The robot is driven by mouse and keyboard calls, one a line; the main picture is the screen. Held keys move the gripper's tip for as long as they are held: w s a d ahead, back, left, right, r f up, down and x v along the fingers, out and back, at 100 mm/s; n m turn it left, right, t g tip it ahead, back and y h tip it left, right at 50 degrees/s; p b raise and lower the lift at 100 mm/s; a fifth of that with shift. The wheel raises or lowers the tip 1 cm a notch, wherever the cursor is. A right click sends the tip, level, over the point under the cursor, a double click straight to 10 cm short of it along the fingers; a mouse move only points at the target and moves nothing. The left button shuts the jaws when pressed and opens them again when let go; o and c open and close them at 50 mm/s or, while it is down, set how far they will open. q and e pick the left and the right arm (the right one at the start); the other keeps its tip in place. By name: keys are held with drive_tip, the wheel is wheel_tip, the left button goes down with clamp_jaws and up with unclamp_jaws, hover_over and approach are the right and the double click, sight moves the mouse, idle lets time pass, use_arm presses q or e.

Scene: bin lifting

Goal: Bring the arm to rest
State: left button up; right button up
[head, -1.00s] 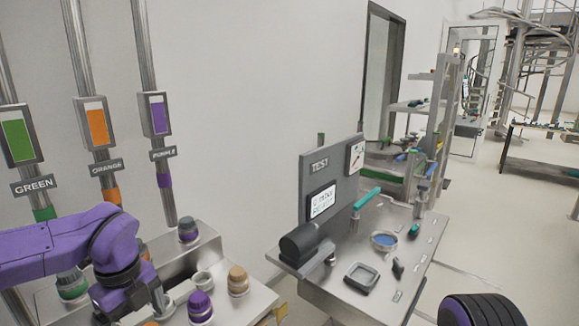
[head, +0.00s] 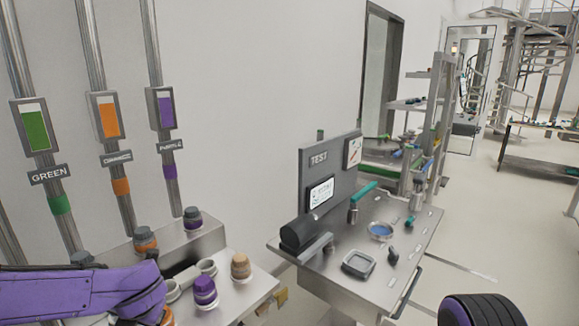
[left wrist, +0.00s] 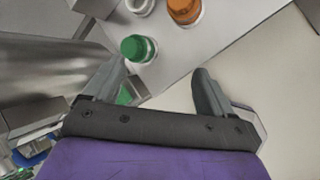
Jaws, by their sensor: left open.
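My left arm (head: 80,295), purple, comes in low from the left in the head view, in front of the dispenser counter. Its fingers cannot be made out there. In the left wrist view my left gripper (left wrist: 155,82) is open, with nothing between its fingers. A green-capped jar (left wrist: 137,48) shows just beyond the left fingertip; whether they touch is unclear. An orange jar (left wrist: 184,10) stands farther off. A purple and black part of my own body shows at the lower right of the head view; my right gripper is not in view.
The counter (head: 255,283) holds a purple-topped jar (head: 205,291), a tan-topped jar (head: 240,266) and jars on a raised ledge. Metal pipes with colour gauges rise behind. A test bench (head: 330,280) with a dish and tools stands right of it, with a gap between.

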use_arm(q)
drive_tip(key=s+d+f+m+t+b, duration=0.1)
drive_tip(key=s+f+m+b, duration=0.25)
drive_tip(key=f+m, duration=0.8)
drive_tip(key=s+d+f+m+t+b, duration=0.15)
drive_tip(key=s+f+m, duration=0.35)
drive_tip(key=f+m, duration=0.65)
drive_tip(key=s+f+m+g+h+b, duration=0.1)
drive_tip(key=s+f+m+g+b, duration=0.3)
drive_tip(key=s+f, duration=1.3)
drive_tip(key=s+m, duration=0.1)
drive_tip(key=s, duration=0.2)
drive_tip(key=shift+a+f+h+b, duration=0.15)
drive_tip(key=shift+f+h+b, duration=0.05)
drive_tip(key=shift+h+b, duration=0.2)
drive_tip(key=shift+w, duration=0.1)
